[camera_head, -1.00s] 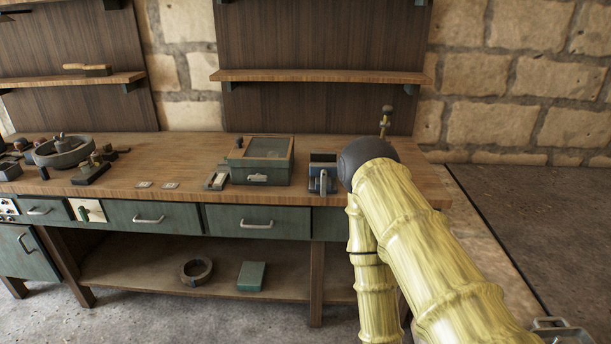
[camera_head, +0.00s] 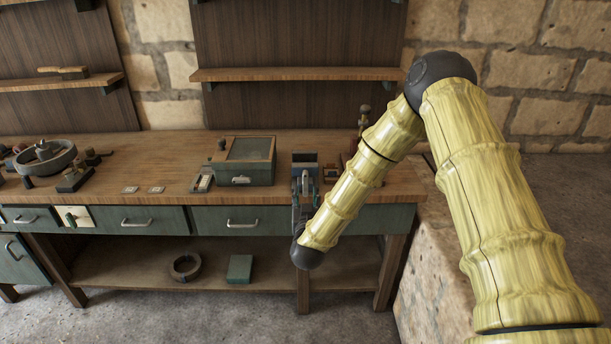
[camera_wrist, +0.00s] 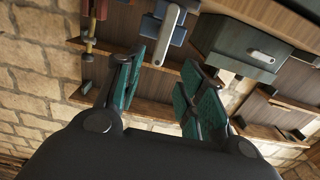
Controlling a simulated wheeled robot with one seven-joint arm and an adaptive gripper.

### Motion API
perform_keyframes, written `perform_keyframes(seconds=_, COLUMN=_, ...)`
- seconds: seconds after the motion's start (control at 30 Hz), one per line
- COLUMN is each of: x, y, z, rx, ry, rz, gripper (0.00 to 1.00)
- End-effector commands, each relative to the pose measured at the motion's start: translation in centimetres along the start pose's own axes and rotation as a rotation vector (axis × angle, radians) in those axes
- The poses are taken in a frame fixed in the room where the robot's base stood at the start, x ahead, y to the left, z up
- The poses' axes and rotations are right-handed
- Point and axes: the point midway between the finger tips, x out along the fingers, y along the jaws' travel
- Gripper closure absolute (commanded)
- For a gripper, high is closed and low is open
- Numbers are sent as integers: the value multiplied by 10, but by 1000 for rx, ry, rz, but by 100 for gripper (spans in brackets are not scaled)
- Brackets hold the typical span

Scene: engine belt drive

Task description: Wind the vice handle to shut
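The vice (camera_head: 305,160) is a small blue-grey block on the workbench, right of the green box. In the wrist view the blue vice body (camera_wrist: 172,22) is at the top, with a pale grey bar (camera_wrist: 164,38), apparently its handle, across its front. How far the jaws are open cannot be told. My gripper (camera_head: 299,203) is at the bench's front edge, just before the vice, partly hidden by my arm. In the wrist view my gripper (camera_wrist: 165,75) is open, its teal pads apart and nothing between them. The bar lies beyond the fingertips.
The green box (camera_head: 247,165) stands left of the vice; its handle side (camera_wrist: 240,50) shows in the wrist view. A brass-coloured post (camera_head: 364,120) and a red object (camera_head: 352,146) stand to the right. Drawers (camera_head: 238,219) line the bench front. The floor ahead is clear.

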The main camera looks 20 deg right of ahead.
Motion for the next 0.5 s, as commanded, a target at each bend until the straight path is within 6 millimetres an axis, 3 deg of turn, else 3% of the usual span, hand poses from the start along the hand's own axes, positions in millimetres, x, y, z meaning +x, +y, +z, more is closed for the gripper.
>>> perform_keyframes(seconds=0.17, x=15, y=1, z=-4, rx=1, ry=6, rz=5, gripper=61)
perform_keyframes(seconds=0.5, x=69, y=1, z=-4, rx=1, ry=4, rz=4, gripper=61)
